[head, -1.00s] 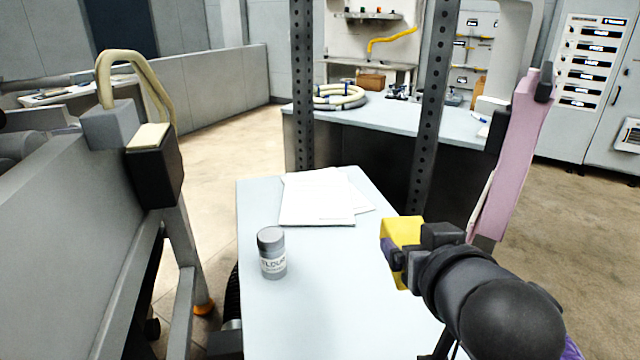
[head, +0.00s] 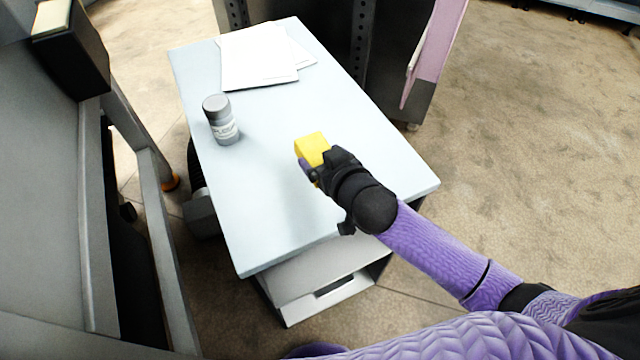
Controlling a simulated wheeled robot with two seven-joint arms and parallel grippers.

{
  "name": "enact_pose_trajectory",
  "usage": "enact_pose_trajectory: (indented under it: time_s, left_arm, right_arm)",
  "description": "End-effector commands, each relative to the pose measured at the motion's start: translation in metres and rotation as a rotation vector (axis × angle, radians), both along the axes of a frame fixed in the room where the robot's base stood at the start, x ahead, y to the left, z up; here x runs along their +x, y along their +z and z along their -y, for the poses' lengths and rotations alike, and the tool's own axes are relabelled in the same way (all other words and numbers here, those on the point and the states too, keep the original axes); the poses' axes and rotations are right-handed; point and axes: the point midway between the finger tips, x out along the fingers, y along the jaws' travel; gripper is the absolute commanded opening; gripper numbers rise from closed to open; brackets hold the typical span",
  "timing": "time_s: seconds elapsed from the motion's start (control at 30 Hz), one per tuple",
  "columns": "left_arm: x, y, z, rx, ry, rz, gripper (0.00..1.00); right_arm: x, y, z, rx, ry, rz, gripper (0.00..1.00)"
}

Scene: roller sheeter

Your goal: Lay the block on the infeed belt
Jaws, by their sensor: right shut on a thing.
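A yellow block (head: 311,148) is held by my right gripper (head: 314,168) above the pale table (head: 270,225). The gripper is shut on the block, and the hand hides part of its near side. I cannot tell how high above the tabletop it is. My left gripper is not in view. No infeed belt can be clearly made out; a grey machine side (head: 40,200) fills the left edge.
White papers (head: 258,62) lie at the table's far end. The near part of the tabletop is clear. A dark cabinet (head: 395,60) stands behind the table.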

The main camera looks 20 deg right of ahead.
Motion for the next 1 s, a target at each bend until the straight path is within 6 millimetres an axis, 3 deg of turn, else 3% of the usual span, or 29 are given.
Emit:
enact_pose_trajectory:
  time_s: [0.03, 0.3, 0.77, 0.8, 0.87, 1.0]
  left_arm:
    - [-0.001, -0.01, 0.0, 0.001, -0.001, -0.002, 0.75]
    - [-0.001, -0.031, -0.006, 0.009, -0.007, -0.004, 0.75]
    - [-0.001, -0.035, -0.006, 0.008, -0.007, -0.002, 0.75]
    - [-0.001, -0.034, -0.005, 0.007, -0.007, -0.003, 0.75]
    - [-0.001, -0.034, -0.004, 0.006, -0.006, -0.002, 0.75]
    - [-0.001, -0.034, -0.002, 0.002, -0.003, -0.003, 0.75]
  right_arm:
    - [0.0, -0.017, 0.0, 0.0, -0.001, -0.003, 0.08]
    - [0.0, -0.069, -0.001, 0.004, -0.001, -0.003, 0.08]
    - [0.0, -0.077, 0.0, 0.001, 0.001, 0.0, 0.08]
    - [0.0, -0.077, 0.0, 0.001, 0.001, -0.001, 0.89]
    - [0.0, -0.077, 0.0, 0.0, 0.001, 0.0, 1.0]
    - [0.0, -0.076, 0.0, 0.0, 0.001, 0.0, 1.0]
